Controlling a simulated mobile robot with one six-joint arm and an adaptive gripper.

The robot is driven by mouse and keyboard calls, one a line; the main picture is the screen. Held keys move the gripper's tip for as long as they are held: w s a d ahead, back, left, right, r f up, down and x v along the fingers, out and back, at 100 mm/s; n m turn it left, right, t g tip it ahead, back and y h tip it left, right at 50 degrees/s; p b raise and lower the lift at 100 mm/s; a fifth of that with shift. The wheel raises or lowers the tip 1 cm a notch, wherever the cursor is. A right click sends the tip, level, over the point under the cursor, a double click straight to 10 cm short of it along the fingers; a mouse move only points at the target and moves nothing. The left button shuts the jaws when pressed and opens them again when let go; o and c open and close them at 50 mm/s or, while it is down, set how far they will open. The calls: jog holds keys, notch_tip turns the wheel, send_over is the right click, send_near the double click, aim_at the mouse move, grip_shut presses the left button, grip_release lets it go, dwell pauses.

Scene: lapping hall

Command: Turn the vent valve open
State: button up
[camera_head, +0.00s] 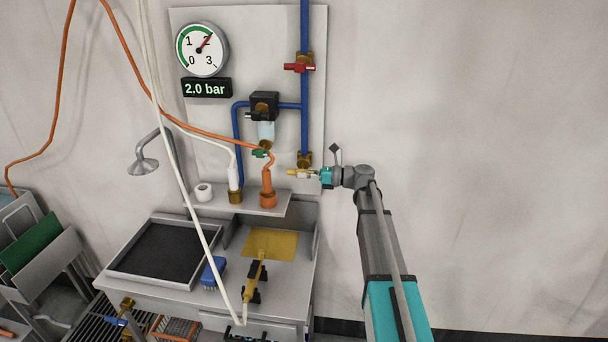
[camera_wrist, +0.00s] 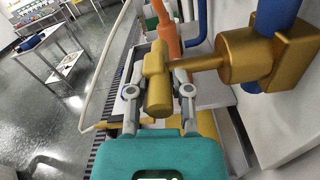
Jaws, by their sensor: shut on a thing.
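A brass valve (camera_head: 304,160) sits at the lower end of the blue pipe; no label shows, but it appears to be the vent valve. In the wrist view its brass body (camera_wrist: 240,55) is on the right, with a stem reaching left to a brass bar handle (camera_wrist: 158,85). My gripper (camera_wrist: 161,76) is shut on this handle, one finger on each side. In the head view my gripper (camera_head: 314,174) comes in from the right, and the handle (camera_head: 299,172) lies roughly level. The gauge (camera_head: 201,50) needle points near 2, and the display (camera_head: 207,88) reads 2.0 bar.
A red-handled valve (camera_head: 299,67) sits higher on the blue pipe. A shelf (camera_head: 225,204) below left holds an orange fitting (camera_head: 268,188) with a hose. A bench with a dark-bottomed tray (camera_head: 160,278) stands below. Bare wall is to the right.

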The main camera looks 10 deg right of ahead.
jog(key=shift+r+h+p, duration=0.3)
jog(key=shift+h+p, duration=0.2)
jog(key=shift+p, duration=0.55)
grip_shut()
jog(key=h+p, duration=0.1)
jog(key=p, duration=0.1)
jog(key=h+p, duration=0.1)
jog(key=p, duration=0.1)
jog(key=shift+r+g, duration=0.25)
jog(key=shift+g, duration=0.15)
jog(key=g+h+p, duration=0.1)
jog(key=h+p, duration=0.1)
jog(key=p, duration=0.2)
jog(key=g+h+p, duration=0.1)
jog(key=h+p, duration=0.2)
jog(key=p, duration=0.1)
jog(key=shift+a+r, duration=0.15)
jog(key=g+h+p, duration=0.1)
jog(key=h+p, duration=0.3)
jog(key=shift+w+a, duration=0.1)
jog(key=shift+a, duration=0.1)
jog(key=shift+a+g+h+p, duration=0.1)
jog(key=shift+g+h+p, duration=0.65)
jog(key=shift+h, duration=1.25)
jog(key=o, duration=0.8)
grip_release()
